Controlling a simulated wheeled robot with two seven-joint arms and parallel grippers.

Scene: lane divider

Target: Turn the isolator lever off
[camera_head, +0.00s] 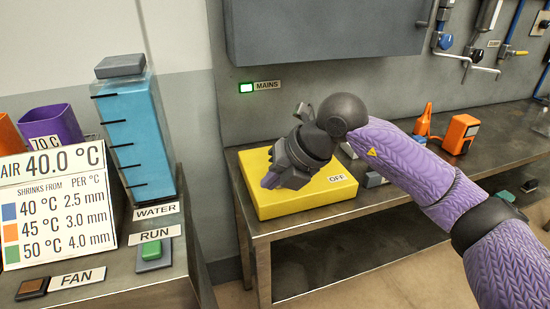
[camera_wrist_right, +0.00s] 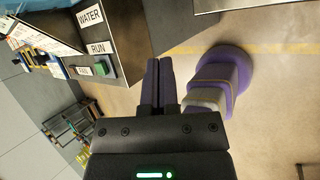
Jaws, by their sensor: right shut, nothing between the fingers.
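The yellow isolator box (camera_head: 300,204) sits on the metal bench, with an OFF label on its right part. My right gripper (camera_head: 270,181) is in front of the box in the head view and covers much of its top. The lever itself cannot be made out; it may be hidden behind the gripper. In the right wrist view the fingers of my right gripper (camera_wrist_right: 158,85) are together with nothing between them. My left gripper is not in view.
A second bench at left carries the blue water tank (camera_head: 135,135), a green RUN button (camera_head: 151,250), a FAN switch (camera_head: 32,289) and a temperature sign (camera_head: 58,205). Orange tools (camera_head: 460,133) stand on the metal bench (camera_head: 510,140) at right. A grey cabinet (camera_head: 320,30) hangs above.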

